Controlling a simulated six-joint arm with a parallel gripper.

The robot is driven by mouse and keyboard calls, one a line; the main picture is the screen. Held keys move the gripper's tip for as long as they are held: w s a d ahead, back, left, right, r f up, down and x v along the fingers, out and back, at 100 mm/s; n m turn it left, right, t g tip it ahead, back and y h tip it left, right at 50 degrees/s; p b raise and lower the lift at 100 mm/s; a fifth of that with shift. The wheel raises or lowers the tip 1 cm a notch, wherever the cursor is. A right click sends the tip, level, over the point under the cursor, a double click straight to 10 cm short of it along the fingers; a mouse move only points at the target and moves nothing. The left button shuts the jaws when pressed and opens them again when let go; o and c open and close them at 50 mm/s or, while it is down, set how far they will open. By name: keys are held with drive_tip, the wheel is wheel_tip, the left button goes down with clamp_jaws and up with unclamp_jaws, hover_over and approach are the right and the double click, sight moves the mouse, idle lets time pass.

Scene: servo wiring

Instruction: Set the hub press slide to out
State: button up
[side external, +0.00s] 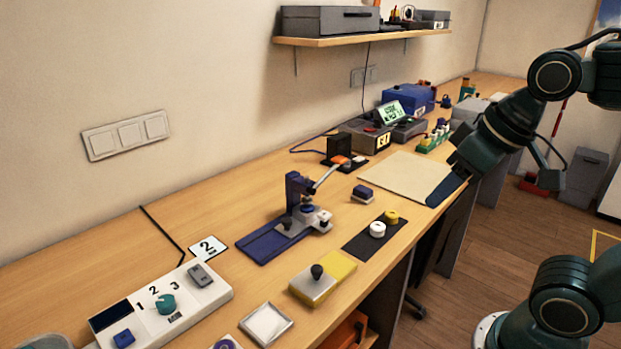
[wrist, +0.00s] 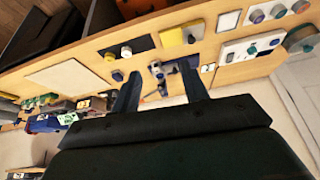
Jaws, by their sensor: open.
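The hub press (side external: 295,190) is a dark blue upright frame with a grey lever, standing mid-bench. Its dark blue track (side external: 262,245) runs out toward the front left, and that end of the track is bare. A grey slide (side external: 290,229) with a small dark knob sits at the press end of the track, by the press head. In the wrist view the press (wrist: 158,72) shows small between my fingers, partly hidden. My gripper (side external: 447,190) is open and empty, raised at the right beyond the bench's front edge, well away from the press. It also shows in the wrist view (wrist: 160,69).
A yellow-and-grey block (side external: 318,284) with a black knob stands in front of the press. A dark mat (side external: 362,246) with white and yellow hubs lies to its right. A numbered control box (side external: 205,292) stands front left. A beige mat (side external: 400,176) is clear.

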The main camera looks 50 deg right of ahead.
drive_tip(key=w+r+m+g, duration=0.1)
drive_tip(key=w+r+m, duration=0.15)
drive_tip(key=w, duration=0.55)
drive_tip(key=m+g, duration=0.4)
drive_tip(key=m, duration=0.4)
hover_over(287, 219)
wheel_tip(287, 219, down, 10)
drive_tip(key=shift+f, duration=0.15)
drive_tip(key=shift+a+f, duration=0.1)
wheel_tip(287, 219, down, 14)
drive_tip(key=shift+r, duration=0.2)
